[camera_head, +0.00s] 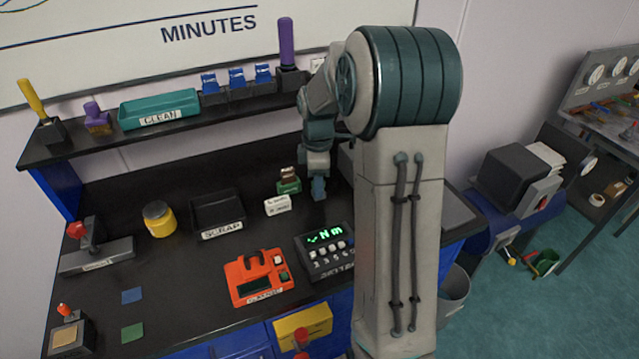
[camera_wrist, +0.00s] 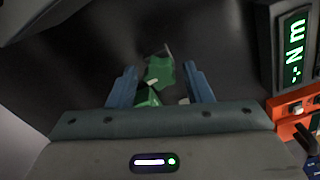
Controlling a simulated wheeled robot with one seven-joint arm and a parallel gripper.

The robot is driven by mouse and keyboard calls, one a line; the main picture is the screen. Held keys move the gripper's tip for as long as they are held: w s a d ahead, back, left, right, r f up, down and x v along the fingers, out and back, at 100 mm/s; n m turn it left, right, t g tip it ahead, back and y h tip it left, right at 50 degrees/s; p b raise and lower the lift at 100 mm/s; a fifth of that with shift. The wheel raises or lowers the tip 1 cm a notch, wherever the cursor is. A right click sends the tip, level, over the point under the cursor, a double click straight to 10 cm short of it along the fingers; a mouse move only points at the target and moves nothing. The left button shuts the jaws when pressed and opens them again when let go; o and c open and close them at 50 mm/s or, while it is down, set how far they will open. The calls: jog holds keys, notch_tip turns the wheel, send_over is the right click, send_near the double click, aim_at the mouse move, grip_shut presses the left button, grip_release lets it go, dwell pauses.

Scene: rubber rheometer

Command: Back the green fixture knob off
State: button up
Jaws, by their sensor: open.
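The green fixture (camera_head: 289,187) stands on the black bench near the back, with a brownish piece on top and a small white label card (camera_head: 277,205) in front. In the wrist view a lobed green piece, which looks like the knob (camera_wrist: 160,72), lies between and slightly beyond my finger tips. Another green part (camera_wrist: 147,98) shows nearer, by the left finger. My gripper (camera_head: 318,188) points down just right of the fixture in the head view. Its blue fingers (camera_wrist: 160,68) are apart, and I see no clear contact with the knob. The fixture's lower part is partly hidden.
A black display unit (camera_head: 326,250) with green digits and an orange device (camera_head: 260,277) stand in front. The black scrap tray (camera_head: 217,212) and a yellow jar (camera_head: 159,218) are to the left. A shelf (camera_head: 160,127) runs along the back. Bench space between the tray and shelf is clear.

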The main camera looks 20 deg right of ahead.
jog(key=m, duration=0.3)
jog(key=shift+m, duration=0.3)
jog(key=m+b, duration=0.1)
jog(key=m, duration=0.2)
jog(key=shift+m, duration=0.3)
jog(key=m, duration=0.6)
jog(key=c, duration=0.8)
jog(key=n, duration=0.4)
jog(key=shift+c, duration=0.2)
